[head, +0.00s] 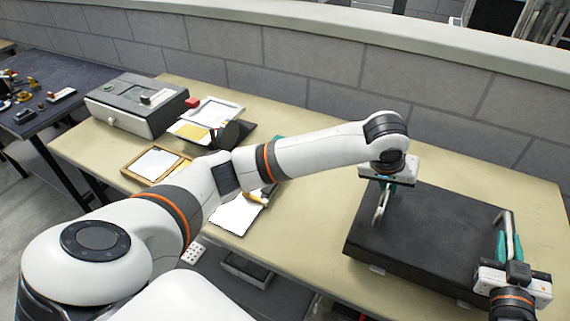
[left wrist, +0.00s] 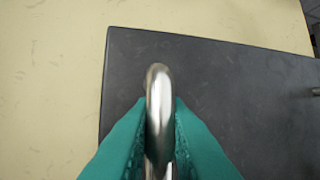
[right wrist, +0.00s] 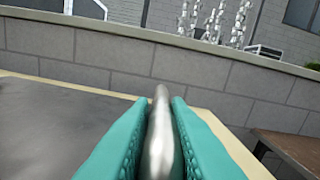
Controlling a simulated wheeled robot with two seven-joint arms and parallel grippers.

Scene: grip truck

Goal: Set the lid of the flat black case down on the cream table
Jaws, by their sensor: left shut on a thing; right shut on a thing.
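The black lid (head: 432,236) is a wide flat slab with a metal handle at each side, over the right end of the cream table (head: 310,205). My left gripper (head: 386,194) is shut on its left handle (left wrist: 159,95), with teal fingers on both sides of the bar. My right gripper (head: 503,248) is shut on its right handle (right wrist: 160,130). The lid looks about level. Whether a case lies under it, or whether it touches the table, I cannot tell. Small light pieces show along its front edge.
A grey boxy device (head: 137,103) stands at the table's far left, near papers and a wooden tray (head: 133,170). A white sheet (head: 236,214) lies mid-table. A grey block wall (head: 330,70) runs behind. Bare table shows left of the lid.

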